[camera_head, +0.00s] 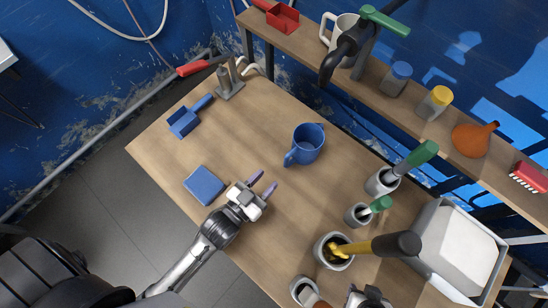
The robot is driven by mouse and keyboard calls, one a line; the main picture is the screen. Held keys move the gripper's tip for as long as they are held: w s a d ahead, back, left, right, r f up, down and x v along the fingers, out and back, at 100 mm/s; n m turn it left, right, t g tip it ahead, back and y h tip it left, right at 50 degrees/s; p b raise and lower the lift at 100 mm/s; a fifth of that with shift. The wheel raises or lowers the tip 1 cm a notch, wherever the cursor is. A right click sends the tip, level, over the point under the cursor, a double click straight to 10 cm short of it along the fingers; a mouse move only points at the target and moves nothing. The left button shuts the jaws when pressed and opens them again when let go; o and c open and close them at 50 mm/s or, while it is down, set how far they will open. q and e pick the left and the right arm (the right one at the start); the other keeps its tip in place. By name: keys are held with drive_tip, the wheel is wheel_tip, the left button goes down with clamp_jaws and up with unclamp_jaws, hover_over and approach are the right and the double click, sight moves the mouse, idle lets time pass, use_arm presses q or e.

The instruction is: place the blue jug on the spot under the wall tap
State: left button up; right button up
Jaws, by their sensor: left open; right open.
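The blue jug (309,145) stands upright on the wooden table (245,125), its handle facing lower left. The black wall tap (345,52) with a green lever (385,20) reaches over the shelf; its spout end is above and right of the jug in the picture. No marked spot shows clearly under the spout. My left gripper (263,183) is open and empty, its purple-tipped fingers pointing towards the jug, below and left of it and apart from it. My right gripper (368,297) is open at the bottom edge, only partly in view.
A blue square block (204,186) and a blue scoop (186,120) lie at the left. A metal fixture (229,84) stands at the back corner. Several cups with green- or black-handled tools, one being a wide cup (333,251), and a grey bin (455,245) crowd the right.

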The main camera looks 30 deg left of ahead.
use_arm(q)
drive_tip(key=shift+s+a, duration=0.15)
drive_tip(key=shift+s, duration=0.5)
drive_tip(key=s+a+f+g, duration=0.1)
drive_tip(key=g, duration=0.1)
drive_tip(key=s+a+f+g+y, duration=0.1)
drive_tip(key=a+f+g, duration=0.1)
drive_tip(key=g, duration=0.1)
drive_tip(key=s+a+f+g+y, duration=0.1)
drive_tip(key=f+g, duration=0.1)
drive_tip(key=shift+s+a+n+g, duration=0.25)
drive_tip(key=shift+s+n+g, duration=0.05)
drive_tip(key=s+a+g, duration=0.1)
drive_tip(key=s+g, duration=0.1)
drive_tip(key=s+a+g+y, duration=0.1)
drive_tip(key=s+g, duration=0.1)
drive_tip(key=s, duration=0.1)
drive_tip(key=s+a+f+g, duration=0.1)
drive_tip(key=s+g, duration=0.1)
drive_tip(key=s, duration=0.1)
drive_tip(key=shift+s+a+y, duration=0.2)
drive_tip(key=shift+y, duration=0.2)
